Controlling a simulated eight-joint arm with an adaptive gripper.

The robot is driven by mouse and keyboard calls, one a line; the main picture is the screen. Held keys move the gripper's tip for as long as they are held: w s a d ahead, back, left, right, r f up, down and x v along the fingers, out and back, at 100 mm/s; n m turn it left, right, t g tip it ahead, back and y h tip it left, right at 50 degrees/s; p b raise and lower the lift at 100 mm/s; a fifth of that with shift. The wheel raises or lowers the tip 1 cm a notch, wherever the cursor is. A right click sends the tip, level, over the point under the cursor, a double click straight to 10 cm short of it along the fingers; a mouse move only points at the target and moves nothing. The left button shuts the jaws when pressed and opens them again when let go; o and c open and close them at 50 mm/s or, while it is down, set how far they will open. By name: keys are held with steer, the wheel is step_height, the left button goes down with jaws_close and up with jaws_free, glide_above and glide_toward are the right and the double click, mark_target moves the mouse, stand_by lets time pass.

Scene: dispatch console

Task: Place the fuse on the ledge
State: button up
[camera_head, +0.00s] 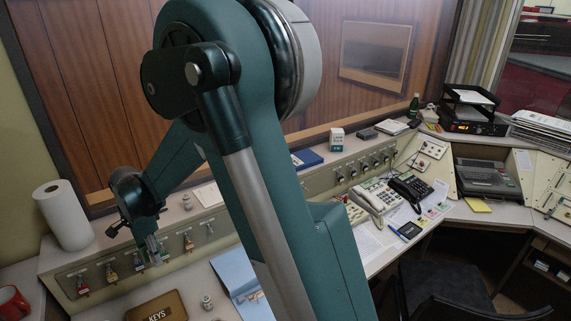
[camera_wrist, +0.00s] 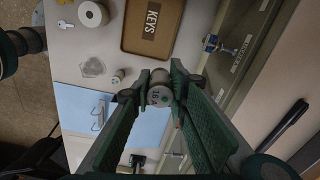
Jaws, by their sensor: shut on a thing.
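My gripper (camera_wrist: 160,92) is shut on a small grey cylindrical fuse (camera_wrist: 160,95), held between the fingertips in the wrist view, with a marking like "16" on its pale end. In the head view my gripper (camera_head: 155,247) hangs in front of the sloped key panel at left; the fuse is too small to make out there. The ledge (camera_head: 100,238) is the pale flat top of the console behind that panel. It also shows at right in the wrist view (camera_wrist: 275,95), to the side of the fuse.
A paper towel roll (camera_head: 63,215) stands on the ledge at left. Several keys hang on the panel (camera_head: 95,270). Below lie a brown KEYS tray (camera_head: 157,307), a second small cylinder (camera_head: 207,302) and a blue folder (camera_head: 234,272). A dark pen (camera_wrist: 287,125) lies on the ledge.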

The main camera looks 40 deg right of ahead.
steer(key=w+a+r+n+p, duration=0.1)
steer(key=w+a+r+p, duration=0.3)
steer(key=w, duration=0.6)
steer(key=w+a+r+n+p, duration=0.2)
steer(key=w+a+r+p, duration=0.2)
steer(key=w+r, duration=0.5)
steer(key=shift+w+a+r+n, duration=0.2)
steer(key=shift+w+n, duration=0.1)
steer(key=shift+w, duration=0.1)
glide_above(120, 230)
steer(key=shift+s+f+p, duration=0.1)
steer(key=shift+f+p, duration=0.2)
steer(key=shift+f, duration=2.85)
steer(key=shift+f, duration=1.85)
steer(key=shift+f, duration=0.15)
steer(key=o, duration=0.9)
